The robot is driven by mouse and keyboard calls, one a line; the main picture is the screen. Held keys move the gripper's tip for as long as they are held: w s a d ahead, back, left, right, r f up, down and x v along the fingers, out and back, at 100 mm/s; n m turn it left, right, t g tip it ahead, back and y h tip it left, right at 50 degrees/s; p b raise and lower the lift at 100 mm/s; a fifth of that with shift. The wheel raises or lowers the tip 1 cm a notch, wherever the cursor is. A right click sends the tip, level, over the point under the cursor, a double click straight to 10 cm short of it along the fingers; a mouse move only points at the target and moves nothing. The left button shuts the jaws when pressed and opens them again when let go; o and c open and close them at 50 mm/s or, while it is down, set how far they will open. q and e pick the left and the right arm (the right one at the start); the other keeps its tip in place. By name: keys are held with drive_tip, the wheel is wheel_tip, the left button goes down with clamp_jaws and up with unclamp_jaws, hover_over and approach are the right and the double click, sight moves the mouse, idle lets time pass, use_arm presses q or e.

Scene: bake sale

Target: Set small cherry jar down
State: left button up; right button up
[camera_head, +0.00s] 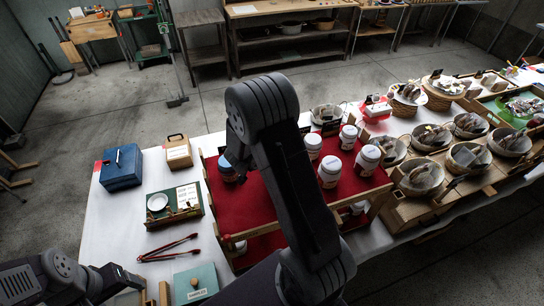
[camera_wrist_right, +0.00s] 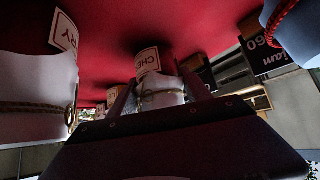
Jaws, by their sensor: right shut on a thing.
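In the right wrist view my right gripper (camera_wrist_right: 160,92) is shut on a small white jar (camera_wrist_right: 162,98) with twine and a label reading "CHE". The red cloth surface (camera_wrist_right: 200,20) is close by at the picture's top; I cannot tell whether the jar touches it. In the head view my right arm reaches over the red-covered stand (camera_head: 240,205) and hides its gripper. A blue-lidded jar (camera_head: 227,172) shows at the stand's left, partly behind that arm. My left arm is at the bottom left, its fingertips not clearly visible.
Several white jars (camera_head: 330,171) stand on the stand's right side. A larger labelled jar (camera_wrist_right: 35,95) and a blue one (camera_wrist_right: 295,35) flank the gripper in the wrist view. Left of the stand are a blue box (camera_head: 121,168), tongs (camera_head: 168,250) and a green tray (camera_head: 175,217).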

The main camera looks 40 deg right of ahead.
drive_tip(key=shift+f, duration=0.1)
drive_tip(key=o, duration=1.7)
drive_tip(key=shift+s+a, duration=0.1)
drive_tip(key=shift+r, duration=0.35)
drive_tip(key=p+v, duration=0.3)
drive_tip(key=v, duration=0.8)
drive_tip(key=shift+s+a+r, duration=0.15)
drive_tip(key=shift+s+a, duration=0.05)
drive_tip(key=shift+a, duration=0.1)
